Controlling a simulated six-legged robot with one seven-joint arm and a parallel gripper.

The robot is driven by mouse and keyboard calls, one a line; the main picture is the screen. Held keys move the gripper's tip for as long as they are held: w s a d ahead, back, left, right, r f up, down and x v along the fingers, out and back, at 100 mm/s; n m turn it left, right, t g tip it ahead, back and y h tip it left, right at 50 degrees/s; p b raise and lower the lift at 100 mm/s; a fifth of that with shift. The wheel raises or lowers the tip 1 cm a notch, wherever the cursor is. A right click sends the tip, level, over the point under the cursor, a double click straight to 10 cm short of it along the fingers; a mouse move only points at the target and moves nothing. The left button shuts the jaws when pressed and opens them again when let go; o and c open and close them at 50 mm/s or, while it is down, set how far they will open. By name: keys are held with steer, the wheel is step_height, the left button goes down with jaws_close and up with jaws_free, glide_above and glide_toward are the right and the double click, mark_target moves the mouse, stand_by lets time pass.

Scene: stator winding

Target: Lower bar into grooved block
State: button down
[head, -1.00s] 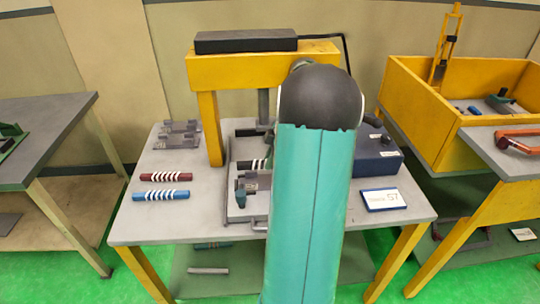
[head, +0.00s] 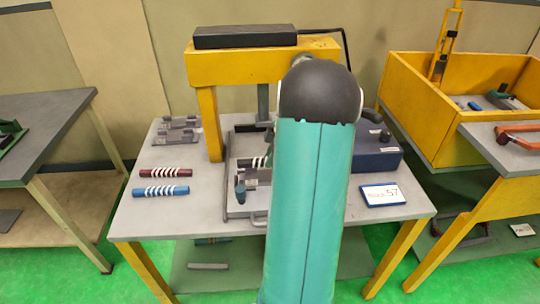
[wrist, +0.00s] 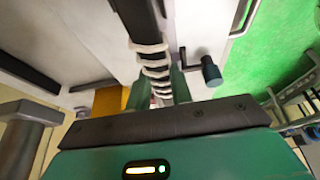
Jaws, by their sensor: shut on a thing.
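A dark bar with white bands (wrist: 141,26) runs up from between my gripper's green fingers in the wrist view. My gripper (wrist: 160,88) is shut on the bar. In the head view, my arm hides the gripper. A piece of the dark, white-banded bar (head: 257,162) shows left of my arm. A grey block (head: 258,177) lies just below it in the picture, on the tray under the yellow press. I cannot tell whether bar and block touch, and the block's grooves are mostly hidden.
The yellow press frame (head: 207,125) stands close around the work spot. A red banded bar (head: 165,171) and a blue banded bar (head: 160,191) lie on the left of the table. Grey holders (head: 178,135) stand behind them. A dark blue box (head: 377,155) and a card (head: 382,195) are on the right.

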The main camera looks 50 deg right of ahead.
steer(key=shift+f, duration=1.25)
steer(key=shift+f, duration=0.15)
steer(key=shift+f, duration=0.75)
steer(key=c, duration=0.8)
jaws_free()
steer(key=shift+o, duration=0.2)
steer(key=shift+r, duration=0.1)
steer(key=shift+r, duration=4.4)
